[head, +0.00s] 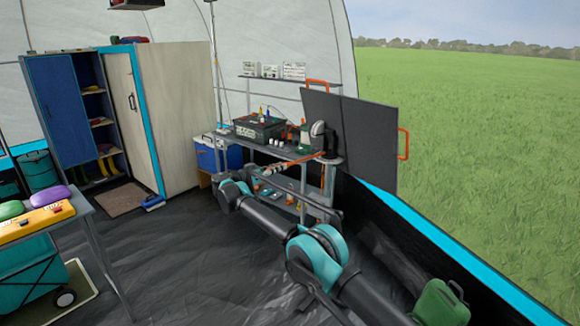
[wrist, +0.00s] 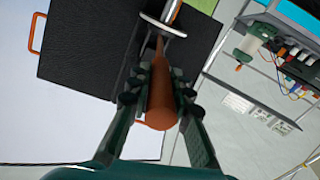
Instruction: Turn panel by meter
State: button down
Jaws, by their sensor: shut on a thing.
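A flat dark panel (head: 350,140) stands tilted at the right end of the workbench. It has an orange handle on its top edge (head: 317,84) and another on its right edge (head: 403,143). In the wrist view the panel (wrist: 90,45) fills the upper left, with an orange handle (wrist: 36,33) at its far edge. My gripper (wrist: 158,72) is shut on an orange rod-like grip (wrist: 161,100), whose far end meets a pale metal disc. In the head view the fingers are too small to make out. I cannot identify a meter for certain.
The bench (head: 285,152) carries a dark case (head: 258,127) and small items, with a wall shelf (head: 275,78) behind. A cabinet (head: 175,105) stands left. A green can (head: 440,303) is on the floor at lower right. Floor left of my arm is mostly clear.

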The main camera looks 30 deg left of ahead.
jog(key=shift+w, duration=0.1)
dwell(0.4)
jog(key=c, duration=1.4)
grip_release()
jog(key=shift+a, duration=0.1)
jog(key=shift+o, duration=0.2)
